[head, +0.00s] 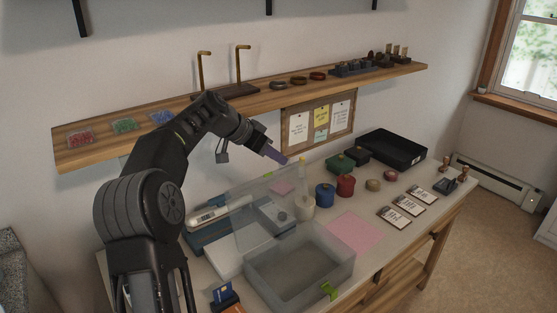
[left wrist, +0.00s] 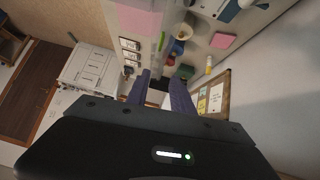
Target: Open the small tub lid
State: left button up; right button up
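The small tub (head: 290,285) is a clear grey box on the table's near side, with a green clip (head: 328,290) on its front. A clear lid panel (head: 262,212) stands raised and tilted up behind the tub's open top, with a green tab at its upper right corner. My left gripper (head: 283,159) is in the air by that upper corner; I cannot tell whether it touches the lid. In the left wrist view its two purple fingers (left wrist: 161,78) are apart, with nothing clearly held between them. My right gripper is out of view.
Spools, including a blue one (head: 325,195) and a red one (head: 345,187), stand right of the lid. A pink sheet (head: 355,232) and cards (head: 394,216) lie to the right. A black tray (head: 392,152) is at the back.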

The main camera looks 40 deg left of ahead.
pick_arm(q)
jog(key=v, duration=0.5)
jog(key=shift+s+a+r+b, duration=0.1)
jog(key=shift+s+r+b, duration=0.1)
jog(key=shift+s+b, duration=0.15)
jog(key=shift+f, duration=0.1)
